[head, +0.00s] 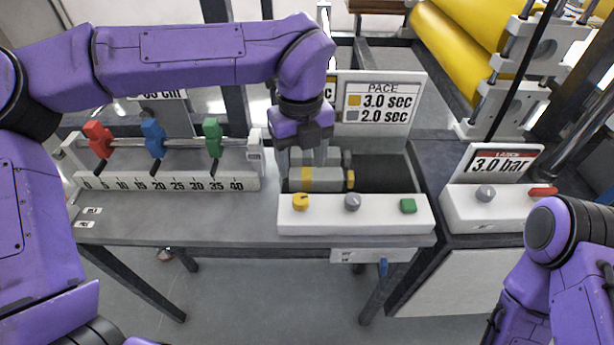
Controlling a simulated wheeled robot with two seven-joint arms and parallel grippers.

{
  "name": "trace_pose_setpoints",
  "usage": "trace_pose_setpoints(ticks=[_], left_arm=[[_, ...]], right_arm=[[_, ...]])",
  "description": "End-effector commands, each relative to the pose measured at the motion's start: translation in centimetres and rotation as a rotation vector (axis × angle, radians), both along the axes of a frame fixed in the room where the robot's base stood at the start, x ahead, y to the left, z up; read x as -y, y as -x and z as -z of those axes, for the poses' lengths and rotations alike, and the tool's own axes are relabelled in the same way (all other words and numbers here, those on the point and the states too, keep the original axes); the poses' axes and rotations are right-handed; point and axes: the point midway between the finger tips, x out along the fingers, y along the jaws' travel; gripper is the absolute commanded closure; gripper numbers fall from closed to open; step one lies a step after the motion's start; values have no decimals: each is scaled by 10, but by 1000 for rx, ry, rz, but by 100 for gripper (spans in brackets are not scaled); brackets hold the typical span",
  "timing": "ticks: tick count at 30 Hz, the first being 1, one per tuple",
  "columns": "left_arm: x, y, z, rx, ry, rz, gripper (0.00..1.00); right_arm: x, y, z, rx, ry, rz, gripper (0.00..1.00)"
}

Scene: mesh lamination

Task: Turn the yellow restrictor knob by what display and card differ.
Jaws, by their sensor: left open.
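A yellow knob (300,202) sits at the left of a white control box (355,226), beside a grey knob (352,202) and a green button (408,205). Behind the box lie grey cylinders, the front one (325,180) with yellow bands. The PACE card (377,107) reads 3.0 sec beside a yellow square and 2.0 sec beside a grey one. My left gripper (308,163) points down, open, over the cylinders behind the yellow knob; contact cannot be told. My right gripper is out of view.
A ruler rail (165,181) with red, blue and green clamps stands left. A white box (490,210) with a knob, a red lever and a 3.0 bar sign (498,163) stands right. A yellow roller (460,45) is behind. The grey table front (200,220) is clear.

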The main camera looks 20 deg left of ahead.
Motion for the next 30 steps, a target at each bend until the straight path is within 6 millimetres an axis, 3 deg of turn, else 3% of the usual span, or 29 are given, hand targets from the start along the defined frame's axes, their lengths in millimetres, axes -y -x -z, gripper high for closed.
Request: trace_pose_setpoints(ticks=[4,15,19,27,30], left_arm=[[-2,2,12,-6,6,-11,38],[-4,3,89,-5,4,-15,38],[-4,3,101,-4,4,-13,38],[-3,3,104,-2,4,-11,38],[-3,3,104,-2,4,-11,71]], right_arm=[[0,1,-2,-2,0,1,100],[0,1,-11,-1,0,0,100],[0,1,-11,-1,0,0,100],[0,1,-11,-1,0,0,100],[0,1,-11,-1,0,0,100]])
